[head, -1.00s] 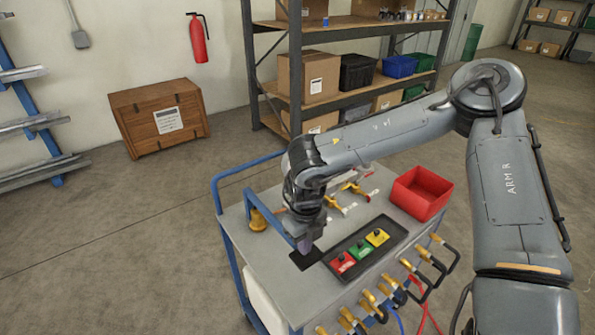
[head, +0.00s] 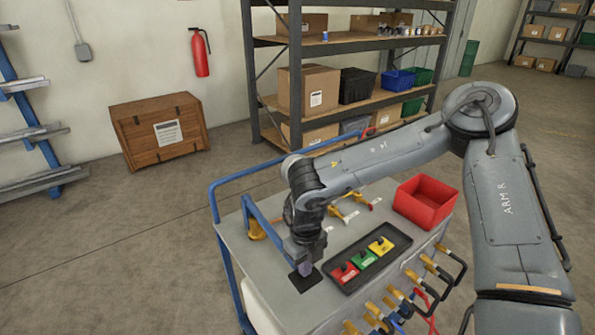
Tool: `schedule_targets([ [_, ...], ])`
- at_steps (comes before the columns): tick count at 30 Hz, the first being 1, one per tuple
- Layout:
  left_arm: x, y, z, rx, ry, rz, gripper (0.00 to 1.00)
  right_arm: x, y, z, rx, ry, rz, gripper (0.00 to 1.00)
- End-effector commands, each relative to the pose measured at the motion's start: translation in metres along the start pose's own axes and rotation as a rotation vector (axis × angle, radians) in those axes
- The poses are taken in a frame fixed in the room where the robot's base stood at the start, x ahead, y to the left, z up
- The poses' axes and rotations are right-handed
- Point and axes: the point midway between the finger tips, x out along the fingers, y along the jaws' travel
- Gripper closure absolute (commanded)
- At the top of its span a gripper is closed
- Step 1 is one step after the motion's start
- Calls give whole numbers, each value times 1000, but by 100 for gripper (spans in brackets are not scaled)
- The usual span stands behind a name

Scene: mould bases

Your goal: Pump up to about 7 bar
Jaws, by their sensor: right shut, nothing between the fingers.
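My right gripper (head: 304,268) is shut and empty. It points down, with its fingertips at or just above a black square patch (head: 307,283) on the grey top of the blue cart (head: 262,281). A bent blue bar (head: 262,222) runs from the cart's left side toward the gripper; I cannot tell whether they touch. A brass-coloured round part (head: 256,230) sits beside the bar. A dark tray (head: 397,240) to the right holds a red block (head: 343,272), a green block (head: 363,259) and a yellow block (head: 381,245). No pressure gauge reads clearly. My left gripper is not in view.
A red bin (head: 427,203) stands at the cart's right rear. Yellow-handled tools (head: 345,214) lie behind the tray. Several brass fittings with dark handles (head: 431,263) line the front edge. A wooden crate (head: 160,132) and a loaded shelf (head: 285,106) stand behind.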

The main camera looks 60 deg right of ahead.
Motion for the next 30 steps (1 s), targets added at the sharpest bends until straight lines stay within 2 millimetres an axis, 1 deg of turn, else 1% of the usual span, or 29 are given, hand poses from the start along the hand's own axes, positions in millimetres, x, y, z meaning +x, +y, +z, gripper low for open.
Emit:
schedule_targets([
  [1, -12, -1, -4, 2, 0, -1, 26, -15, 0, 0, 0, -2, -1, 100],
  [3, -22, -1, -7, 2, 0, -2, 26, -28, 0, 1, 0, -3, 0, 100],
  [18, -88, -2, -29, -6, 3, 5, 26, -118, 0, 0, 0, -3, 0, 100],
  [21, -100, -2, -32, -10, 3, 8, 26, -134, 0, 0, 0, -3, 0, 100],
  [25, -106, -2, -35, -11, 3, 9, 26, -143, 0, 0, 0, -3, 0, 100],
  [30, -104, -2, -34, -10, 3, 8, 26, -142, 0, 0, 0, -3, 0, 100],
])
